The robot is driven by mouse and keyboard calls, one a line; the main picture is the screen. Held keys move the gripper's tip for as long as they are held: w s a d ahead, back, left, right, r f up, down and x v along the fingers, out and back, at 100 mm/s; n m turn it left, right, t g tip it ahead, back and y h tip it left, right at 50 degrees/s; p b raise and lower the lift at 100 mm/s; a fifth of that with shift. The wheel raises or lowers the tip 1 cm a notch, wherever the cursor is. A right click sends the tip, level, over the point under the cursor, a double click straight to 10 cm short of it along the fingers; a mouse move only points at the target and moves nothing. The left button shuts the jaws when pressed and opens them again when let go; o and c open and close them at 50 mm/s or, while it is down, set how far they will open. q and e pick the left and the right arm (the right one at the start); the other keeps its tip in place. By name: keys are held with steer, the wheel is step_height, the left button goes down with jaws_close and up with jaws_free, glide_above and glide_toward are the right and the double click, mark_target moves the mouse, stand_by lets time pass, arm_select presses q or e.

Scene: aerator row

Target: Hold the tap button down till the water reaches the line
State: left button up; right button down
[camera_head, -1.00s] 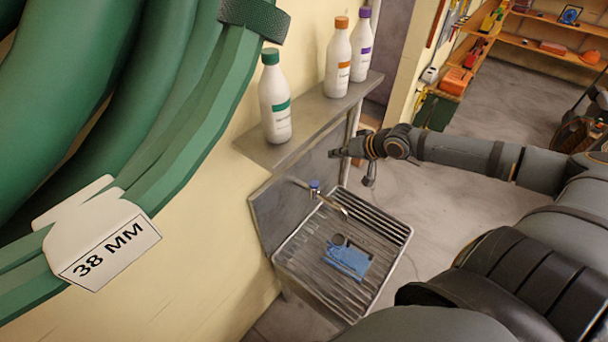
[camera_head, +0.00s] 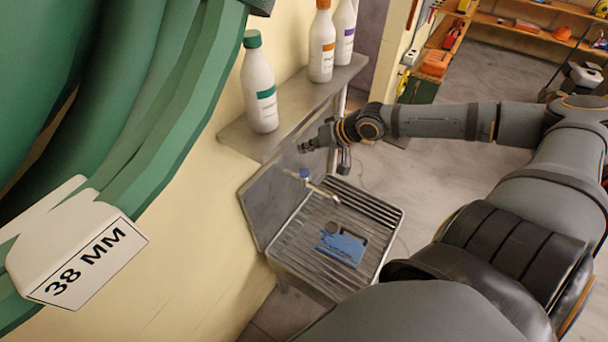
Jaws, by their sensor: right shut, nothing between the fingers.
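The tap (camera_head: 323,192) sticks out from the metal back panel over a ribbed sink (camera_head: 289,262). Its blue button (camera_head: 304,173) is on top, near the panel. My right gripper (camera_head: 306,146) is shut and empty. In the picture it is just above the button and apart from it, in front of the back panel. A flat blue thing (camera_head: 342,247) with a dark cut-out lies in the sink below the spout. I cannot make out any water or a fill line. My left gripper is out of view.
A metal shelf (camera_head: 240,139) above the sink holds a green-capped bottle (camera_head: 259,85), an orange-capped bottle (camera_head: 322,45) and a purple-capped bottle (camera_head: 345,25). A green hose coil (camera_head: 150,120) with a "38 MM" tag (camera_head: 85,262) fills the left. Open floor lies right of the sink.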

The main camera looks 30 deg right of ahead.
mark_target(301, 170)
step_height(301, 170, down, 7)
steer(key=b, duration=0.6)
stand_by(1.0)
steer(key=shift+f+b, duration=0.35)
steer(key=shift+f+b, duration=0.55)
stand_by(5.2)
